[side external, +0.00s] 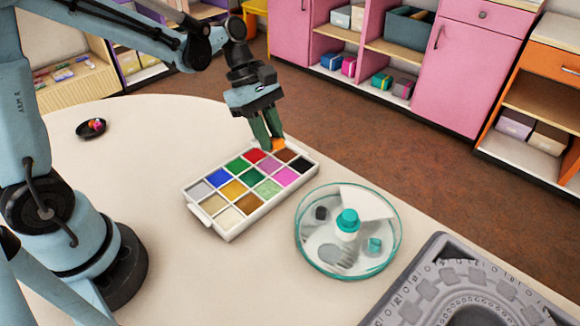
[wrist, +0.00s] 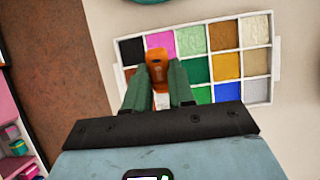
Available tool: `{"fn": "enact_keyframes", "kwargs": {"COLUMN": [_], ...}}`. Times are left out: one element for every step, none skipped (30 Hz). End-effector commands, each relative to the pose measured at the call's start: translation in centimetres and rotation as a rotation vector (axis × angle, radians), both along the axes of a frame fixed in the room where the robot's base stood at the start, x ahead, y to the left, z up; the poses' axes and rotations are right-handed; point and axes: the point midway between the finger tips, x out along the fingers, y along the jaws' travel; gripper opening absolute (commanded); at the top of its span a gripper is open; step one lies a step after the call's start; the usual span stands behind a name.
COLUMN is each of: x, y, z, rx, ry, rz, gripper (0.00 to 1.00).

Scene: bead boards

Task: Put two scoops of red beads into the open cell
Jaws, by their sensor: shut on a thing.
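My gripper (side external: 268,142) is shut on an orange scoop (side external: 278,145), low over the far end of the white bead tray (side external: 226,236). In the wrist view, the scoop (wrist: 157,62) sits between the green fingers, its bowl over the cells at the tray's left end. I cannot tell whether it touches beads or holds any. The red beads (side external: 254,155) lie in a cell on the tray's far side, close to the fingers; in the wrist view the fingers mostly hide them. The grey bead board (side external: 440,290) is at the lower right, cut off by the frame; I cannot tell which cell is open.
A round glass dish (side external: 312,262) with a teal-capped bottle (side external: 347,222) and small blocks stands between tray and board. A small dark dish (side external: 91,130) with colored bits sits at the left. The table is bare between that dish and the tray.

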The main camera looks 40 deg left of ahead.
Motion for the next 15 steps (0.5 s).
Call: {"fn": "enact_keyframes", "kwargs": {"x": [0.1, 0.1, 0.1, 0.1, 0.1, 0.1, 0.1, 0.0, 0.1, 0.1, 0.1, 0.0, 0.1, 0.1, 0.1], "y": [0.3, 0.4, 0.5, 0.6, 0.7, 0.9, 1.0, 1.0, 1.0, 1.0, 1.1, 1.1, 1.2, 1.2, 1.3], "z": [-0.3, -0.5, -0.7, -0.9, -1.0, -1.2, -1.4, -1.5, -1.8, -2.0, -2.1, -2.4, -2.5, -2.7, -2.9], "rx": [-0.024, -0.037, -0.057, -0.071, -0.086, -0.104, -0.119, -0.121, -0.119, -0.118, -0.118, -0.118, -0.117, -0.117, -0.117], "ry": [-0.001, -0.001, 0.0, 0.002, 0.002, 0.001, 0.001, 0.001, 0.002, 0.001, 0.001, 0.002, 0.002, 0.002, 0.002], "rz": [0.004, 0.004, 0.003, 0.002, 0.003, 0.003, 0.001, 0.0, -0.001, -0.002, -0.002, -0.001, -0.001, -0.001, -0.001], "gripper": [0.0, 0.0, 0.0, 0.0, 0.0, 0.0, 0.0, 0.0, 0.0, 0.0, 0.0, 0.0, 0.0, 0.0, 0.0]}}
